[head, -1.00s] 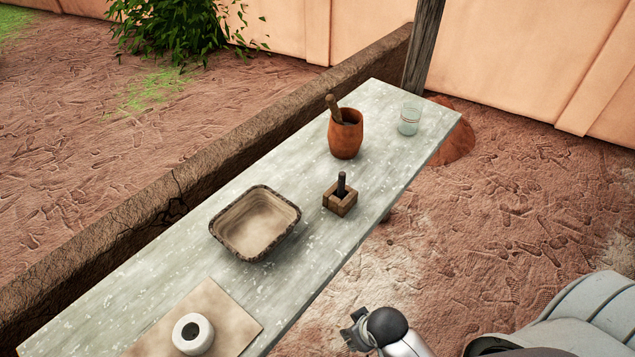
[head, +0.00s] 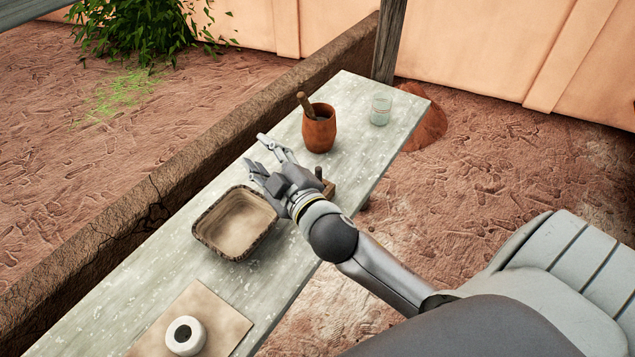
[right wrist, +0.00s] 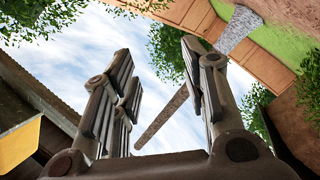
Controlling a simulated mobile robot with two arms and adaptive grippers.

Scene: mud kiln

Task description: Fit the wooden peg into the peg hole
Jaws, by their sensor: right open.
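A small wooden block (head: 329,188) sits on the grey table, partly hidden behind my right gripper and wrist. A short dark peg (head: 319,173) stands upright at the block; the hand hides how it meets the block. A wooden stick (head: 304,102) leans out of a reddish-brown pot (head: 320,134). I cannot tell for certain which is the task's peg. My right gripper (head: 257,150) is open and empty above the table, left of the block, fingers pointing up-left. My left gripper is not in view.
The long table (head: 225,255) also bears a dark-rimmed square bowl (head: 205,243) just below my right gripper, a glass (head: 381,111) at the far end, and a white roll (head: 185,336) on a tan board (head: 226,322). A low wall (head: 150,205) runs along its far side.

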